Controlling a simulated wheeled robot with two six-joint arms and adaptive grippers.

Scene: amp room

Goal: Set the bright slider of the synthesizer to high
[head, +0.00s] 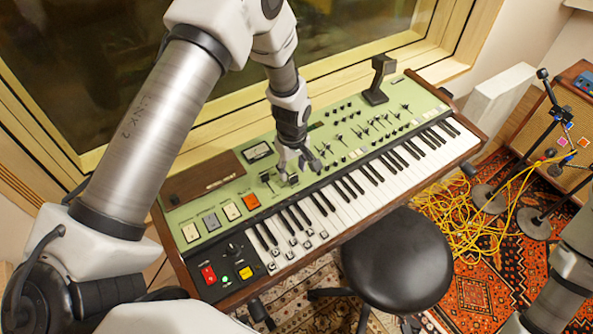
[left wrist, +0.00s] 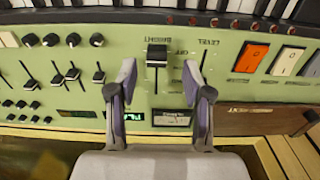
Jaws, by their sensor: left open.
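The green-panelled synthesizer (head: 345,150) lies below the window. In the left wrist view, where its panel appears upside down, the bright slider (left wrist: 157,53) has a black cap at the keyboard end of its slot. The slot runs from the cap toward the back edge of the panel. My left gripper (left wrist: 160,68) is open, with one finger on each side of the slider line and visible gaps to the cap. In the head view my left gripper (head: 301,164) points down at the panel, and its fingers partly hide the controls there. My right gripper is out of view.
Several other sliders (left wrist: 72,73) and knobs (left wrist: 97,40) stand beside the gripper. An orange switch (head: 251,202) and the white keys (head: 345,196) are close by. A black stool (head: 396,258) stands in front. Yellow cables (head: 460,220) lie on the rug at right.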

